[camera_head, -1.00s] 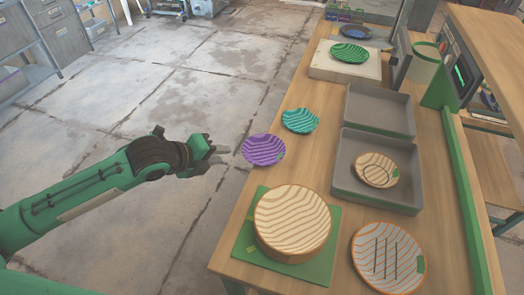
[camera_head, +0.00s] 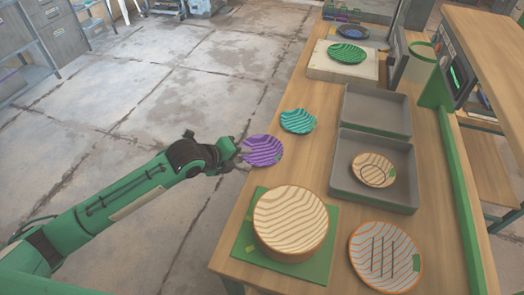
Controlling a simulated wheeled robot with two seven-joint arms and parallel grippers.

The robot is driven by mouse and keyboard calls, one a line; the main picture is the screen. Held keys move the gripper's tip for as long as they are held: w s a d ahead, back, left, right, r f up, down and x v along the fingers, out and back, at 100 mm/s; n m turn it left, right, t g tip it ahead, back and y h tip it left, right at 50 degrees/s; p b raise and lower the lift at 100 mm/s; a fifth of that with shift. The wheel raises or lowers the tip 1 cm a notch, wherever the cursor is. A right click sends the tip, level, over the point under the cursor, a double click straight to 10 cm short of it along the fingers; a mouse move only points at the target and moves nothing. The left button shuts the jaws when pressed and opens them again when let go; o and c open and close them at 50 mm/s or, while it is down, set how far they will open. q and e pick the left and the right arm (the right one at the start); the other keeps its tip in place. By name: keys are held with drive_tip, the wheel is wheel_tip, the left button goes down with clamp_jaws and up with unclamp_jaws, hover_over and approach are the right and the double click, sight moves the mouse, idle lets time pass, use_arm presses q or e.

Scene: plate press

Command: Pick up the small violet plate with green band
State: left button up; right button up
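Whether the fingers touch or grip the plate is too small to tell. My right gripper is not in this view.
A teal plate (camera_head: 298,121) lies just behind the violet one. A thick round striped stack (camera_head: 290,222) stands on a green mat (camera_head: 244,243) in front. Two grey trays (camera_head: 345,180) (camera_head: 350,105) and an orange-rimmed plate (camera_head: 385,256) lie to the right.

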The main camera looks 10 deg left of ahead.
use_arm(q)
drive_tip(key=shift+c, duration=0.4)
clamp_jaws()
